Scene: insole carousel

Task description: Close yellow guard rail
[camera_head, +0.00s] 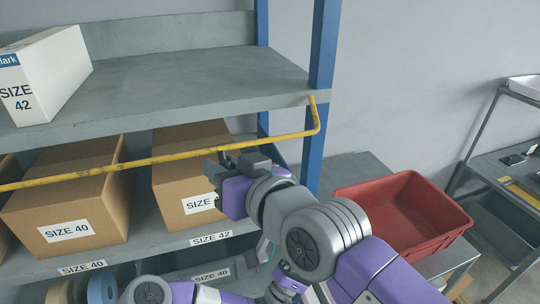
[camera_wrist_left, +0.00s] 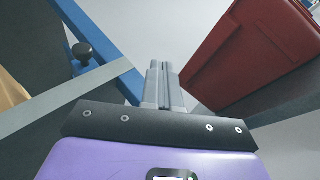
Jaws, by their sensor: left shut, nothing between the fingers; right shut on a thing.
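The yellow guard rail (camera_head: 130,164) runs across the front of the lower shelf's boxes, from the left picture edge to near the blue post. Its right end bends up toward the upper shelf's front corner. My right gripper (camera_head: 232,158) is shut on the rail, a little left of that bend; its fingers are partly hidden by its own body. My left gripper (camera_wrist_left: 164,82) shows in the left wrist view, shut with nothing between its fingers, near a blue post and the red bin. In the head view its fingertips cannot be made out clearly.
Brown boxes (camera_head: 75,195) stand on the lower shelf behind the rail. A white box (camera_head: 45,75) stands on the upper shelf (camera_head: 190,80). A blue post (camera_head: 323,55) rises at the right. A red bin (camera_head: 400,212) sits on a grey surface, with a metal trolley farther right.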

